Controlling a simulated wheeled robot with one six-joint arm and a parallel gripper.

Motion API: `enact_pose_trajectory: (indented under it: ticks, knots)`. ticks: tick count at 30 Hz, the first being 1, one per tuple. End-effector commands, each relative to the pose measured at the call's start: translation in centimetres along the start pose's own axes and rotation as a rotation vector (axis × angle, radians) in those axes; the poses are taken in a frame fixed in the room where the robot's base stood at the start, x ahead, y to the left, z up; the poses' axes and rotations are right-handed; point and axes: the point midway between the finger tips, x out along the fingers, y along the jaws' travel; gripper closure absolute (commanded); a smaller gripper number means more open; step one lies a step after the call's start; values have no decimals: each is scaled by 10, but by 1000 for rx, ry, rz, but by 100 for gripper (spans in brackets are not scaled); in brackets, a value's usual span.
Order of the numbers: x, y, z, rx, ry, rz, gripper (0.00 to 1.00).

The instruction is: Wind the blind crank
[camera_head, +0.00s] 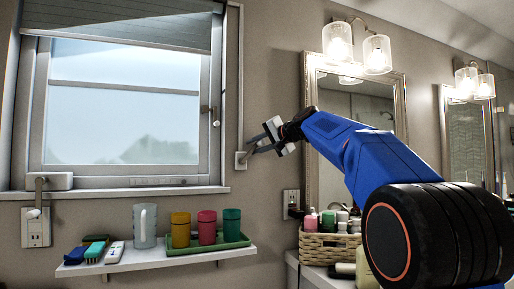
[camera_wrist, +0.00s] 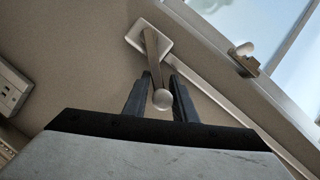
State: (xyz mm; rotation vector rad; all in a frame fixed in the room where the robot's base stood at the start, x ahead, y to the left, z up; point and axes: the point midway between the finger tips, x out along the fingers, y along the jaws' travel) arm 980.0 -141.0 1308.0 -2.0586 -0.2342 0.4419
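The blind crank (camera_wrist: 152,48) is a slim metal arm on a pale square wall plate right of the window, ending in a round knob (camera_wrist: 162,99). In the head view its wall plate (camera_head: 241,160) sits at the foot of a vertical pale channel. My gripper (camera_head: 260,141) reaches toward the crank from the right. In the wrist view my gripper (camera_wrist: 160,80) is open, with one dark finger on each side of the knob. Small gaps seem to show between knob and fingers; contact is unclear. The grey blind (camera_head: 125,22) covers only the top of the window.
A wall shelf (camera_head: 130,262) below the window holds brushes, a clear mug and a green tray with coloured cups. A wicker basket (camera_head: 328,246) of bottles stands at lower right. A window handle (camera_head: 214,116) and framed mirror (camera_head: 403,105) flank the crank area.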

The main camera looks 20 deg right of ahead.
Motion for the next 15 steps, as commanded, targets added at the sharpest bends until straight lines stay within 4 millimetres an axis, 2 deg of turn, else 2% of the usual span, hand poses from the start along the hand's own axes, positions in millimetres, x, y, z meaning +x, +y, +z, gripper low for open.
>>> enact_pose_trajectory:
  ticks: [11,15]
  knots:
    - [-1,0,0,-2,1,0,64]
    - [-10,0,0,-2,2,1,64]
